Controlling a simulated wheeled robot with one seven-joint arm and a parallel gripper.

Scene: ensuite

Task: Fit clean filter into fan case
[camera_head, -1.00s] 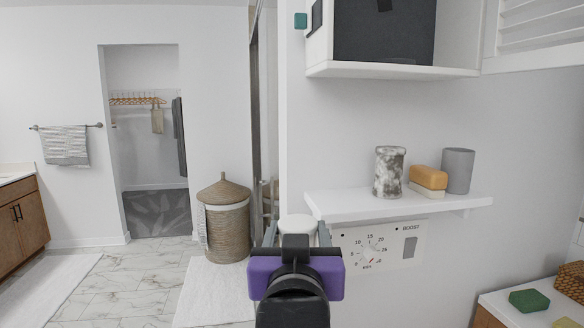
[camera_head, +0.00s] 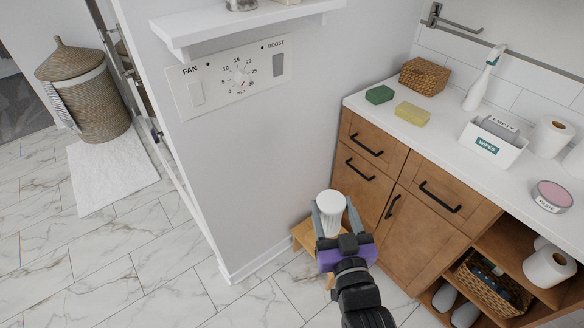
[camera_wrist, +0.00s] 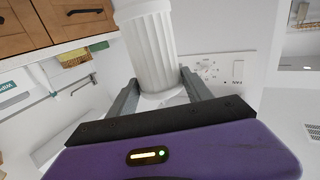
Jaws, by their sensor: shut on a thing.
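My gripper (camera_head: 333,212) is shut on a white ribbed cylinder (camera_head: 330,201), which looks like the filter. Its grey fingers are on either side of the cylinder, with the purple body below. The wrist view shows the cylinder (camera_wrist: 152,48) standing out beyond the fingers, its flared end at the top edge. In the head view it is in front of the wall corner and above a small wooden piece (camera_head: 305,234) near the floor. A fan control panel (camera_head: 230,78) with a dial is on the wall at upper left. I cannot identify the fan case in the current views.
A wooden cabinet (camera_head: 377,180) stands to the right, its white counter (camera_head: 440,131) holding sponges, a wipes box (camera_head: 492,142), a spray bottle (camera_head: 482,80) and rolls. A white shelf (camera_head: 235,25) juts out above the panel. Marble floor (camera_head: 150,250) is open at left.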

